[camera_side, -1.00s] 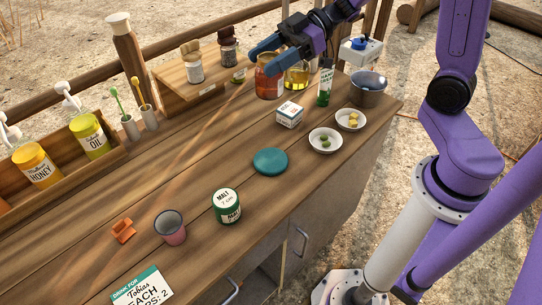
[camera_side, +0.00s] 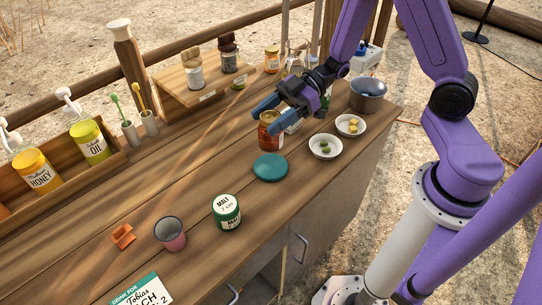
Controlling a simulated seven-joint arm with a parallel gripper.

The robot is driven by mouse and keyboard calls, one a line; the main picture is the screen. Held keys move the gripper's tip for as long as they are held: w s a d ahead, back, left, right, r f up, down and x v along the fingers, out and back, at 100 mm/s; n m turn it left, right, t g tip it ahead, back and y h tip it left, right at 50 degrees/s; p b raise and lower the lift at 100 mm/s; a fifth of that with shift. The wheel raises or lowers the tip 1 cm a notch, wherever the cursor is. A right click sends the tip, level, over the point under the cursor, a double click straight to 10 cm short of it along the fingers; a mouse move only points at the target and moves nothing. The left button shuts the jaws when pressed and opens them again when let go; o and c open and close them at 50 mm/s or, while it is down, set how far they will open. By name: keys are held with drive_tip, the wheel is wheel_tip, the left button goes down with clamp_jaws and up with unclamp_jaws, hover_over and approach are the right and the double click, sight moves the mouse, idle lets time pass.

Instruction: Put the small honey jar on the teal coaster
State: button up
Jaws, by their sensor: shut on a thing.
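My gripper (camera_side: 268,117) has blue fingers and is shut on a small amber jar (camera_side: 270,137) with a pale label, whose text I cannot read. The jar is upright, just behind the teal coaster (camera_side: 270,167). I cannot tell whether its base touches the counter. The round, flat coaster is bare. Another small orange jar (camera_side: 271,58) with a white label stands at the back, beyond the raised wooden shelf; its label is only partly readable.
A green malt tin (camera_side: 227,211) stands in front of the coaster. Two white bowls (camera_side: 325,146) (camera_side: 350,125) are to the right. A white box (camera_side: 293,127) is partly hidden behind the held jar. A pink cup (camera_side: 170,234) and an orange item (camera_side: 122,236) are at front left.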

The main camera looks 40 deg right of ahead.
sight(271, 141)
drive_tip(key=shift+f, duration=3.65)
drive_tip(key=o, duration=1.3)
drive_tip(key=shift+f, duration=0.2)
drive_tip(key=shift+o, duration=0.2)
drive_tip(key=shift+r, duration=0.1)
